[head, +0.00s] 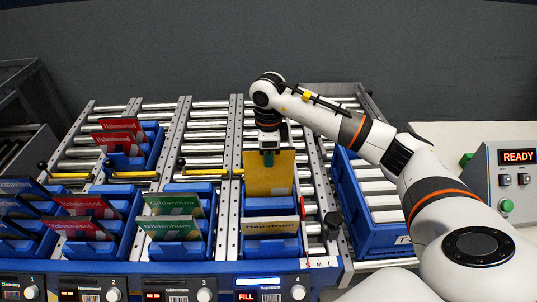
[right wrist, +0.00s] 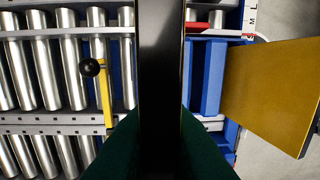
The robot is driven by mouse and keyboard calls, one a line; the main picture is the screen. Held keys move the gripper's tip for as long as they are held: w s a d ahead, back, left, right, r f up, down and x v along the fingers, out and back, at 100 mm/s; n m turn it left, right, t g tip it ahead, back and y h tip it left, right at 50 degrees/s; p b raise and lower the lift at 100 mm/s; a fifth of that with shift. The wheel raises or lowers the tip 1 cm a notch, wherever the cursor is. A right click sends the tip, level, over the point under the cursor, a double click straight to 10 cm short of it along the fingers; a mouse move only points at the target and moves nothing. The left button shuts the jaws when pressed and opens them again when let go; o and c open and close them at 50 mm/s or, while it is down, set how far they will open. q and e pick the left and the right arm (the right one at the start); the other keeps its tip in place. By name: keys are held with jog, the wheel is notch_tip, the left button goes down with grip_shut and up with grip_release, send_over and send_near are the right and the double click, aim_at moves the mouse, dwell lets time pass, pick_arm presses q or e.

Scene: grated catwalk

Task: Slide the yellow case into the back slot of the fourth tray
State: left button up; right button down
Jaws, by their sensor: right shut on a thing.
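My right gripper (head: 268,158) is shut on the top of the yellow case (head: 268,175), which hangs upright with its yellow face forward. The case is over the rear part of the fourth tray (head: 270,248), the blue one above the FILL display. Blue tray shows below its lower edge; I cannot tell whether that edge is in the slot. In the right wrist view the held case (right wrist: 160,70) is a dark band between the green fingers (right wrist: 160,145), and the tray (right wrist: 207,75) is to its right. A pale-fronted case (head: 270,226) stands farther forward in this tray.
Three lanes of blue trays with red and green cases are to the left. A yellow bar with a black knob (head: 182,162) crosses behind the trays. A blue crate (head: 375,238) lies to the right, near the READY control box (head: 515,175).

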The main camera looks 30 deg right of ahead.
jog(key=shift+f+b, duration=1.9)
jog(key=shift+f, duration=0.7)
jog(key=c, duration=1)
grip_release()
jog(key=shift+o, duration=0.2)
jog(key=shift+r, duration=0.15)
jog(key=shift+r+p, duration=2.55)
jog(key=shift+r, duration=1.4)
